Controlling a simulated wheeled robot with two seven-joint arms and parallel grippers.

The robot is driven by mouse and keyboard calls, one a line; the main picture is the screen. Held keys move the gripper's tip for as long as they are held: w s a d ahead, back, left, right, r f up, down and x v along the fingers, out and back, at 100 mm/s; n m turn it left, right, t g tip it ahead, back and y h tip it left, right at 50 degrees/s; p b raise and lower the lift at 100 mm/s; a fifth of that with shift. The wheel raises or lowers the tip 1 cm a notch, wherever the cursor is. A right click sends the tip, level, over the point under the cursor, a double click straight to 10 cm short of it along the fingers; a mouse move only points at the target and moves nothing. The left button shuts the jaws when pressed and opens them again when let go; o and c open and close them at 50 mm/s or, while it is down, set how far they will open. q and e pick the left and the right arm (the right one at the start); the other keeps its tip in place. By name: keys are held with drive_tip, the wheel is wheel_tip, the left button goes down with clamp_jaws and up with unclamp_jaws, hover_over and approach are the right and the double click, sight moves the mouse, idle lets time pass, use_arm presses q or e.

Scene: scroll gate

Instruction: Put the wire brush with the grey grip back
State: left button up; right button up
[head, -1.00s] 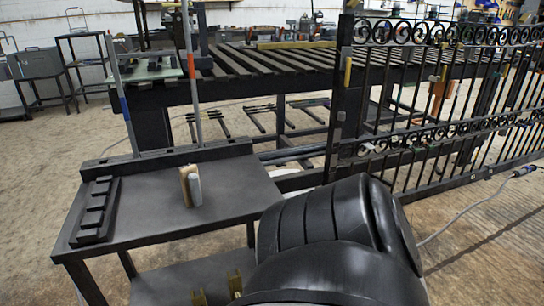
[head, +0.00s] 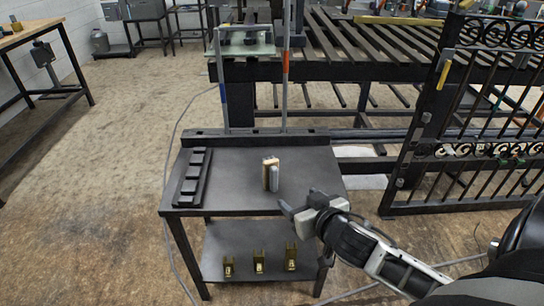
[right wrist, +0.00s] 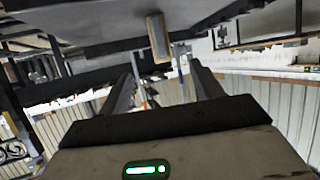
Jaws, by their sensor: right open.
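A small upright block (head: 270,175) with a tan side and a grey side stands on the dark top of a small table (head: 230,199); it looks like the wire brush with the grey grip, but bristles cannot be made out. In the right wrist view the brush (right wrist: 157,38) shows ahead, between and beyond the fingers. My right gripper (head: 297,206) is at the table's right front edge, to the right of and nearer than the brush. It is open and empty, apart from the brush. In the right wrist view its two fingers (right wrist: 163,85) are spread. My left gripper is out of view.
A black slotted rack (head: 191,178) lies along the table's left side. Two upright rods (head: 285,85) stand behind its raised back edge. Three brass brackets (head: 259,262) sit on the lower shelf. An iron gate (head: 470,150) stands at right. The table's front middle is clear.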

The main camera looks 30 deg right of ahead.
sight(275, 176)
drive_tip(key=x, duration=0.3)
drive_tip(key=b+x, duration=0.1)
drive_tip(key=x, duration=0.6)
drive_tip(key=shift+w+d+r, duration=0.25)
drive_tip(key=shift+w+d, duration=0.1)
drive_tip(key=shift+d, duration=0.05)
drive_tip(key=shift+a+r+b+x, duration=0.1)
drive_tip(key=shift+b+x, duration=0.15)
drive_tip(key=shift+x, duration=1.1)
drive_tip(key=shift+a+r+b+x, duration=0.1)
drive_tip(key=shift+r+b+x, duration=0.1)
drive_tip(key=shift+x, duration=1.15)
drive_tip(key=shift+w, duration=0.15)
drive_tip(key=c, duration=1.1)
